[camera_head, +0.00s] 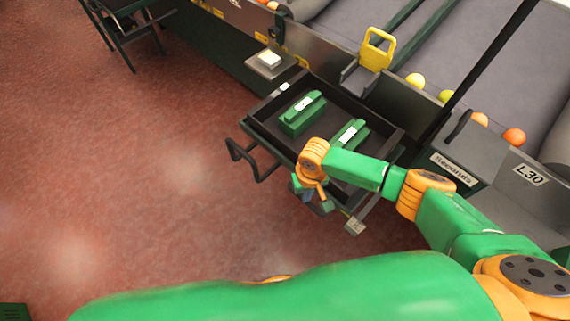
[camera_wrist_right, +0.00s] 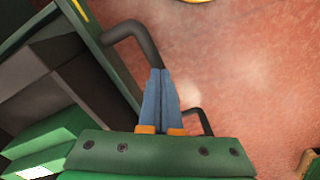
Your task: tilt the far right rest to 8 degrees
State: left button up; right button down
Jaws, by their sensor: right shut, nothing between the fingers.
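A dark tray-like rest (camera_head: 262,128) with a black bar handle (camera_head: 256,176) on its near side juts out from the conveyor side. It holds two green blocks, the left one (camera_head: 299,116) and the right one (camera_head: 349,137), with white labels. I cannot read a tilt angle. My right gripper (camera_head: 307,195) is over the near edge of the rest, partly hidden by my wrist. In the right wrist view its blue fingers (camera_wrist_right: 162,74) are shut and empty, overlapping a black bar (camera_wrist_right: 140,42); I cannot tell whether they touch it. My left gripper is out of view.
Behind the rest is a grey conveyor (camera_head: 452,55) with several oranges and yellow fruit along its edge. A yellow handle (camera_head: 377,50), a small switch box (camera_head: 269,61) and a "Seconds" sign (camera_head: 454,168) are nearby.

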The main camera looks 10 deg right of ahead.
jog(key=shift+f+b, duration=0.6)
jog(key=shift+f, duration=0.3)
dwell(0.5)
notch_tip(320, 180, up, 9)
jog(key=p, duration=1)
